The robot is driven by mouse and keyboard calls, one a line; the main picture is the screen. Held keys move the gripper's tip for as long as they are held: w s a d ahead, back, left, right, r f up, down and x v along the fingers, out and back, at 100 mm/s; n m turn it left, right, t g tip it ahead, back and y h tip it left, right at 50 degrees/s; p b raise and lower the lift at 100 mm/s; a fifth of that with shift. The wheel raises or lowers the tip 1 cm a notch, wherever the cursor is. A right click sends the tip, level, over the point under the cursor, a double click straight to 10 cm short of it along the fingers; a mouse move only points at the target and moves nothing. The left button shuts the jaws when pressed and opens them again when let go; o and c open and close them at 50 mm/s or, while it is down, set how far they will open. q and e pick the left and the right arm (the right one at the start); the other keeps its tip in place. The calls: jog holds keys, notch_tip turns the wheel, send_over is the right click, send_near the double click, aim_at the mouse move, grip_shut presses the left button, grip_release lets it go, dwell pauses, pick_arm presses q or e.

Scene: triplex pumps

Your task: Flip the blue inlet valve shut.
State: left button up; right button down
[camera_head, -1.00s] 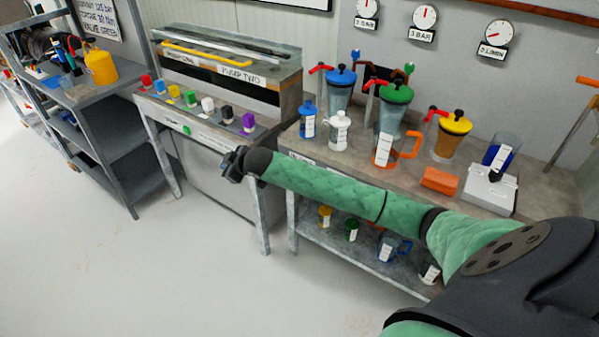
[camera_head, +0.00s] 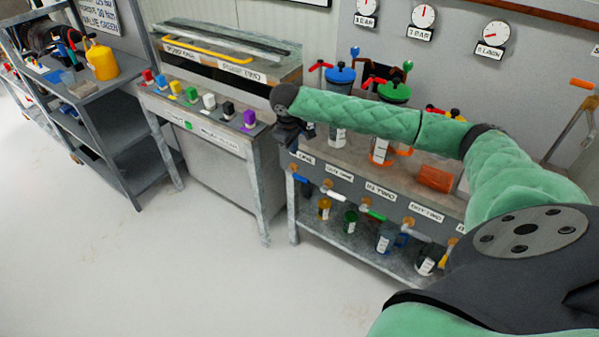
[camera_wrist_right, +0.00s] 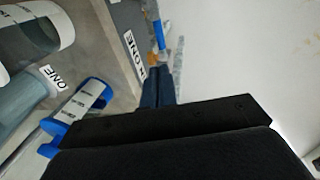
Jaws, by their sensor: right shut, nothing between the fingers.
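The blue inlet valve (camera_head: 300,178) sits at the left end of the row of small lever valves along the bench front, under a white label. Its blue handle also shows in the right wrist view (camera_wrist_right: 159,32), beyond the fingertips, near an orange-brown part. My right gripper (camera_head: 287,142) is at the bench's left front corner, above the valve in the picture and apart from it. In the right wrist view its dark fingers (camera_wrist_right: 158,86) are together with nothing between them. The arm hides part of the bench top. My left gripper is not in view.
More valves, with white (camera_head: 338,195) and green (camera_head: 372,213) handles, line the bench front to the right. Bottles and lidded canisters, such as the green-lidded one (camera_head: 394,92), stand on top. A second bench (camera_head: 252,172) stands left. The floor in front is clear.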

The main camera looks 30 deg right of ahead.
aim_at(300, 177)
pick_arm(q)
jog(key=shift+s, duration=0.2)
pick_arm(e)
jog(key=shift+s+d, duration=0.1)
jog(key=shift+s, duration=0.1)
jog(key=shift+f, duration=0.15)
